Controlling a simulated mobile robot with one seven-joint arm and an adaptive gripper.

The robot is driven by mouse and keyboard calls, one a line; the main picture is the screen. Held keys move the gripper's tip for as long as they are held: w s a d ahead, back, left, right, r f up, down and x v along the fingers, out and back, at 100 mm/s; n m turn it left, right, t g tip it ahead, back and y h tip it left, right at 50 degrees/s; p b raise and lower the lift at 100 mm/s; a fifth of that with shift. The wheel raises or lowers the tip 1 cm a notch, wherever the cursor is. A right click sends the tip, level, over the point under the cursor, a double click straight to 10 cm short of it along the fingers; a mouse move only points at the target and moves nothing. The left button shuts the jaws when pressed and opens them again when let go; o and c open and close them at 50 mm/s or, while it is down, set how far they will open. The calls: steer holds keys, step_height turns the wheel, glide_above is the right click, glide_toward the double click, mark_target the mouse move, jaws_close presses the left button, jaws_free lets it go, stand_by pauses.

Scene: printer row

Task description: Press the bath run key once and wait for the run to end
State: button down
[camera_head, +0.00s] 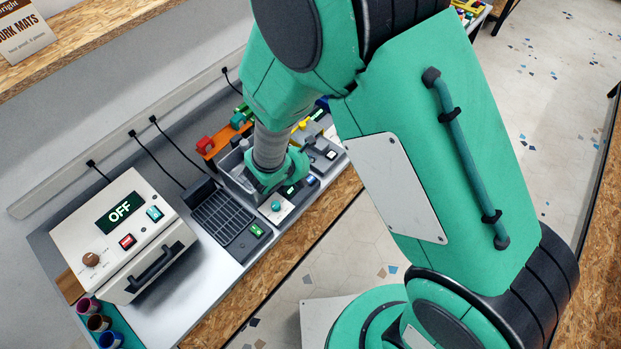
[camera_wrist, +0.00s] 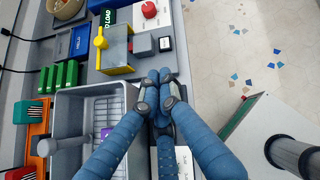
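The bath (camera_wrist: 66,103) is a grey open tub with a wire basket inside, at the lower left in the wrist view. In the head view its grey wall (camera_head: 233,184) shows partly behind my arm. A small green-lit display (camera_head: 291,190) and a blue key (camera_head: 311,181) are on the dark front strip beside it; I cannot read the display or tell for sure which key is the run key. My gripper (camera_wrist: 160,88) has its blue fingers together, with tips over the strip at the bath's edge. Whatever lies under the tips is hidden, and contact cannot be told.
A cream box with an OFF display (camera_head: 121,210) stands at left. A black rack (camera_head: 222,213) with a green key (camera_head: 257,230) lies between it and the bath. A yellow-framed clear tank (camera_wrist: 117,48), green blocks (camera_wrist: 60,75) and an orange holder (camera_wrist: 36,116) crowd the bath. Open floor lies in front.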

mark_target(310, 181)
steer(key=shift+f, duration=0.1)
steer(key=shift+f+b, duration=3.45)
steer(key=shift+f, duration=0.8)
steer(key=shift+f+b, duration=0.6)
steer(key=shift+f, duration=0.2)
steer(key=shift+r, duration=0.2)
steer(key=shift+r+p, duration=0.6)
steer(key=shift+p, duration=0.05)
steer(key=shift+r, duration=0.15)
steer(key=shift+r+p, duration=1.95)
steer(key=shift+r, duration=0.4)
